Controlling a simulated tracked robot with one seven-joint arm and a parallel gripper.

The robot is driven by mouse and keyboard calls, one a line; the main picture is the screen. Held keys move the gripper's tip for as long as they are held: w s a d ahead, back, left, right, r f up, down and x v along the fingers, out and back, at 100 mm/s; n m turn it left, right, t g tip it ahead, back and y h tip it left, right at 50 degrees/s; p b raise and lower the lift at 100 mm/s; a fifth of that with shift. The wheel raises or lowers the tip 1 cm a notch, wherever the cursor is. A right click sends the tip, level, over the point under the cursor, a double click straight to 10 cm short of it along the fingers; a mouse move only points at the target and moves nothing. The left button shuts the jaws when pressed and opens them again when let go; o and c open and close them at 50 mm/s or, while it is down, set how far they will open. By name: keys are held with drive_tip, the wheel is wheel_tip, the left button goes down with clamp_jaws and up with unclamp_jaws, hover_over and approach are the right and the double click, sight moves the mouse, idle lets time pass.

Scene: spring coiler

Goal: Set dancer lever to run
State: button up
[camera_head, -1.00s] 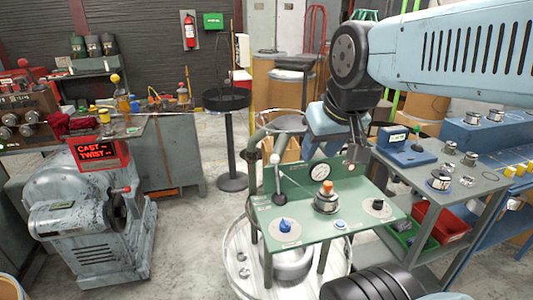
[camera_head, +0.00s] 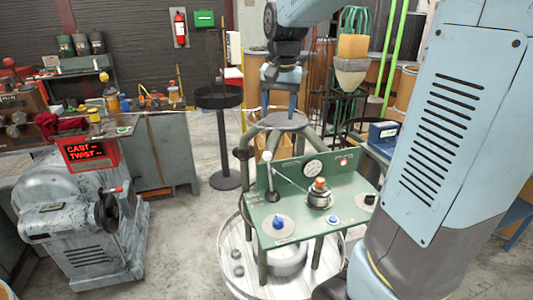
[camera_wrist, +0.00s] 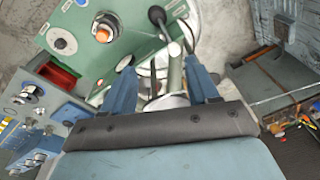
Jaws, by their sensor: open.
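The green spring-coiler panel (camera_head: 300,235) stands in the middle of the head view. A lever (camera_head: 270,178) with a pale ball on top and a dark base rises nearly upright at its left rear. I take it as the dancer lever; its label is not readable. My gripper (camera_head: 281,112) is open and empty, pointing down above and behind the panel, apart from the lever. In the wrist view, the panel (camera_wrist: 85,55) lies at upper left. The lever's dark base (camera_wrist: 157,15) shows near its edge, beyond the open fingers (camera_wrist: 163,88).
The panel also carries a gauge (camera_head: 313,168), an orange-topped fitting (camera_head: 319,194) and a blue knob (camera_head: 278,222). A round black tray on a stand (camera_head: 222,98) is behind left. A grey machine with a red display (camera_head: 88,152) stands left.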

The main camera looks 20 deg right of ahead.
drive_tip(key=m+g, duration=0.2)
approach(266, 152)
drive_tip(key=shift+h, duration=0.3)
drive_tip(key=f, duration=1)
drive_tip(key=shift+s+f, duration=0.1)
drive_tip(key=shift+s, duration=0.15)
clamp_jaws()
